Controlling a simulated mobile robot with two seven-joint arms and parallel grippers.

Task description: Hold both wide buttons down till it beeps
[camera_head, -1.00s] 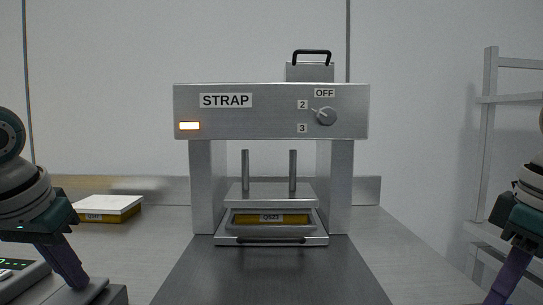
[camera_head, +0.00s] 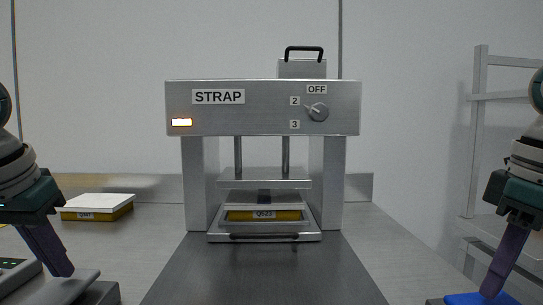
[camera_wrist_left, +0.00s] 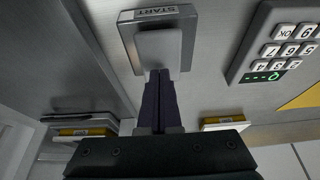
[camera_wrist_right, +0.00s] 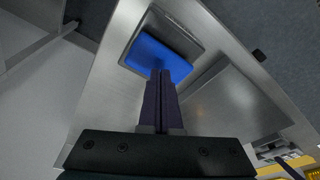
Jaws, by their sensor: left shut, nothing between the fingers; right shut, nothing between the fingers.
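The left wide button (camera_head: 52,290) is a grey pad; in the left wrist view this button (camera_wrist_left: 159,47) sits on a plate marked START. My left gripper (camera_head: 66,274) is shut and empty, its tips at the pad. The right wide button (camera_head: 462,298) is blue; it also shows in the right wrist view (camera_wrist_right: 155,55) on a grey base. My right gripper (camera_head: 490,293) is shut and empty, its tips at the blue pad's edge. I cannot tell whether either gripper touches its button. The STRAP press (camera_head: 262,122) stands between them, its lamp (camera_head: 181,122) lit.
A yellow box labelled QS23 (camera_head: 264,215) lies in the press tray under the raised plate (camera_head: 264,184). Another yellow box with a white lid (camera_head: 97,206) is at left. A keypad (camera_wrist_left: 285,50) is beside the left button. A rack (camera_head: 480,150) stands at right.

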